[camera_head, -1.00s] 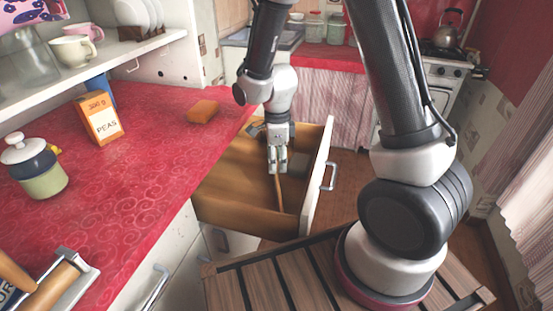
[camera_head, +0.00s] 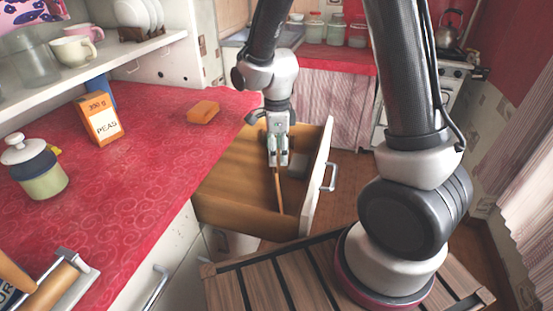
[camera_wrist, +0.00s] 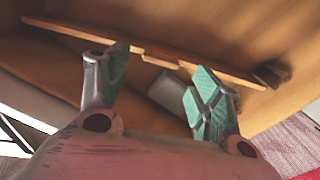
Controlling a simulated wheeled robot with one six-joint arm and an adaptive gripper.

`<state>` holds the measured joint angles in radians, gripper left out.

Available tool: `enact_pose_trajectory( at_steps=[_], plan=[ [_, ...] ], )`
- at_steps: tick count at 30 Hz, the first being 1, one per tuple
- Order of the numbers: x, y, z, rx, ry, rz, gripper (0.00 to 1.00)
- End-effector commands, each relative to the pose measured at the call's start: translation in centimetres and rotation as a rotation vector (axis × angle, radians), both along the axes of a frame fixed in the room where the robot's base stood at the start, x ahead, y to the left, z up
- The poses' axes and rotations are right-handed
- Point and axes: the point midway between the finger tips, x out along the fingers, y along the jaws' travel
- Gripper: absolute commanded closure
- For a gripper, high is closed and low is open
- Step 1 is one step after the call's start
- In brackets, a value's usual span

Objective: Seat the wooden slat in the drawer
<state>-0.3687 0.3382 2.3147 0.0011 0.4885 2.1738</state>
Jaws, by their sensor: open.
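The wooden slat (camera_head: 279,192) stands on edge in the open drawer (camera_head: 240,208), running from near the front side toward the back. In the wrist view the slat (camera_wrist: 95,37) is a long thin strip with a notch near its middle. My gripper (camera_head: 278,163) is over the drawer, above the slat's line. In the wrist view its green-padded fingertips (camera_wrist: 160,78) are apart, with nothing held between them. The slat's far part is hidden behind my gripper in the head view. I cannot tell whether its ends sit fully down.
A grey item (camera_head: 298,164) lies in the drawer beside the slat. A dark block (camera_wrist: 272,73) is near one slat end. The red counter (camera_head: 150,180) at the left holds an orange sponge (camera_head: 203,110), a peas box (camera_head: 100,118) and a jar (camera_head: 36,168).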

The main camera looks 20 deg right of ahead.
Motion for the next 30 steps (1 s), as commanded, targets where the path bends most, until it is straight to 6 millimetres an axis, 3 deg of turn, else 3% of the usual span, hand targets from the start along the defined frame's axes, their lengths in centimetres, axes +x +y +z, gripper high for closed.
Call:
enact_pose_trajectory(
  at_steps=[3, 9, 20, 26, 30],
  plan=[
    [0.2, 0.1, 3.0, 0.002, -0.007, 0.0, 0.35],
    [0.1, 0.0, 6.8, 0.002, -0.005, 0.0, 0.35],
    [-0.2, -0.4, 9.1, 0.003, -0.009, 0.035, 0.35],
    [-2.6, -4.1, 14.0, 0.01, -0.089, 0.36, 0.35],
    [-6.1, -7.6, 18.0, -0.024, -0.165, 0.714, 0.35]
  ],
)
